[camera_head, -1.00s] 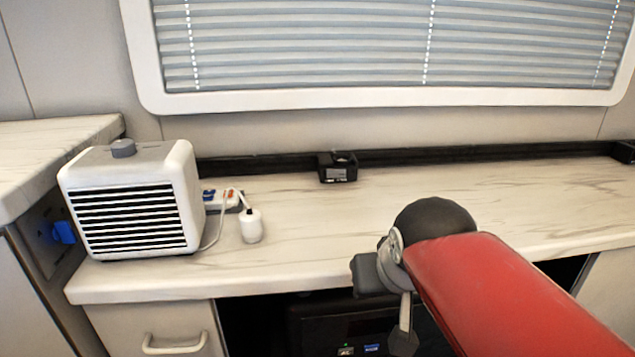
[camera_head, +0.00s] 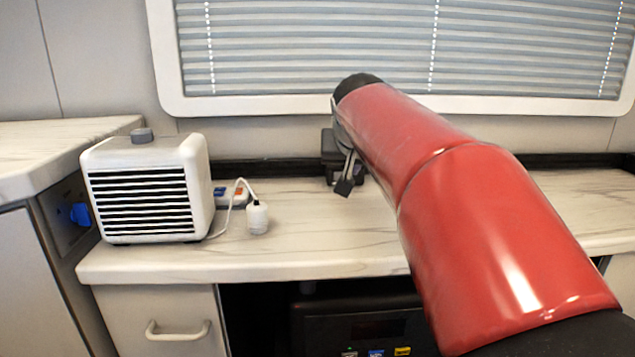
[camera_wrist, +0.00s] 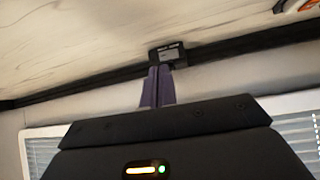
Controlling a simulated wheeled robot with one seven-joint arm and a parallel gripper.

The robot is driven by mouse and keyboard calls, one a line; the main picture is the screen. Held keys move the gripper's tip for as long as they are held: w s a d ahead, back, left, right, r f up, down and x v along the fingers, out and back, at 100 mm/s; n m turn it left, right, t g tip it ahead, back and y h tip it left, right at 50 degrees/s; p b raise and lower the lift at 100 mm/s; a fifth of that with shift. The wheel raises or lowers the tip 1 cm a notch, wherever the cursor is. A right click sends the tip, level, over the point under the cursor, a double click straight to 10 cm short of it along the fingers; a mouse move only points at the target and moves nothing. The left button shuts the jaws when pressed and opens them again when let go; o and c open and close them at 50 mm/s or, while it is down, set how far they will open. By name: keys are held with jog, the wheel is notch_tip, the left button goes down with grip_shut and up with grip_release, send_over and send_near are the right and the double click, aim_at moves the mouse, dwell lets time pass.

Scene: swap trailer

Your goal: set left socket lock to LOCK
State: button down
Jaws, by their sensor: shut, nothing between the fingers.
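A small black box with a grey label (camera_wrist: 168,55), which looks like the socket lock, stands at the back edge of the counter in the wrist view. Its label is too small to read, so its setting cannot be told. My gripper (camera_wrist: 160,69) is shut and empty, its purple-grey fingers side by side. The fingertips overlap the lower edge of the box in that view; whether they touch it cannot be told. In the head view my red arm reaches over the counter to the back and hides most of this spot.
A white heater (camera_head: 145,190) stands at the counter's left, with a power strip (camera_head: 233,194) and a small white corded item (camera_head: 257,217) beside it. A window with blinds (camera_head: 300,45) is behind. The counter's front middle (camera_head: 320,240) is clear.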

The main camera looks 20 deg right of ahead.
jog(key=shift+w, duration=0.1)
jog(key=x, duration=1)
jog(key=shift+b, duration=0.4)
jog(key=shift+w+d, duration=0.3)
jog(key=shift+w, duration=0.25)
jog(key=shift+w+d, duration=0.25)
jog(key=shift+w, duration=0.3)
jog(key=shift+w+d+p, duration=0.3)
jog(key=shift+w, duration=0.4)
jog(key=shift+w+d, duration=0.15)
